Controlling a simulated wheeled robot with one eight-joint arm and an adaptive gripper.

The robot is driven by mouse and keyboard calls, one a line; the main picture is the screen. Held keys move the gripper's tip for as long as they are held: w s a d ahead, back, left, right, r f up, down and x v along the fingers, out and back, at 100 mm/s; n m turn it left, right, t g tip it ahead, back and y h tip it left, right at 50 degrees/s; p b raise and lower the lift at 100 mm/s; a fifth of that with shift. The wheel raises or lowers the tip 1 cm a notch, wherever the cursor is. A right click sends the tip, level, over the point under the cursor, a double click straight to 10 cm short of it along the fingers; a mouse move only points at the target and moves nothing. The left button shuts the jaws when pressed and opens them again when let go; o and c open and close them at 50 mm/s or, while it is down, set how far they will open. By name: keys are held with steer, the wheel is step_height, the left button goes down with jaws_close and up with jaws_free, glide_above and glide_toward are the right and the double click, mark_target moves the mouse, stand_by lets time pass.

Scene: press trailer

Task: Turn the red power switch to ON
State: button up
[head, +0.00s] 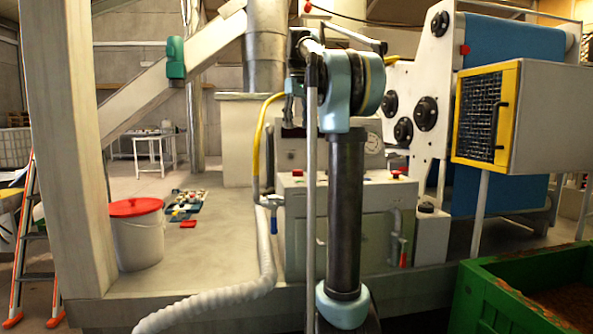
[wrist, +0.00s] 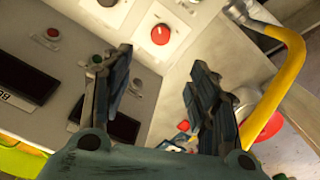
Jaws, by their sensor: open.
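The red power switch (wrist: 160,35), a round red knob with a small pale mark, sits on a light panel at the top middle of the wrist view. My gripper (wrist: 161,64) is open, with its two dark fingers spread apart and nothing between them. The knob shows beyond the gap between the fingertips, and I see no contact. In the head view my arm stands in front of the grey-green control cabinet (head: 295,188), and I cannot make out the switch or the fingers there.
A smaller red button (wrist: 52,33) and a green button (wrist: 97,59) are on the adjoining panel. A yellow hose (wrist: 291,68) curves at the right. In the head view, a white bucket with a red lid (head: 137,207) stands left and a green crate (head: 483,296) lower right.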

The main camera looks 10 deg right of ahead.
mark_target(298, 173)
step_height(298, 173, down, 17)
steer(key=shift+s+r, duration=0.1)
stand_by(0.5)
steer(key=shift+c, duration=0.3)
steer(key=c, duration=1)
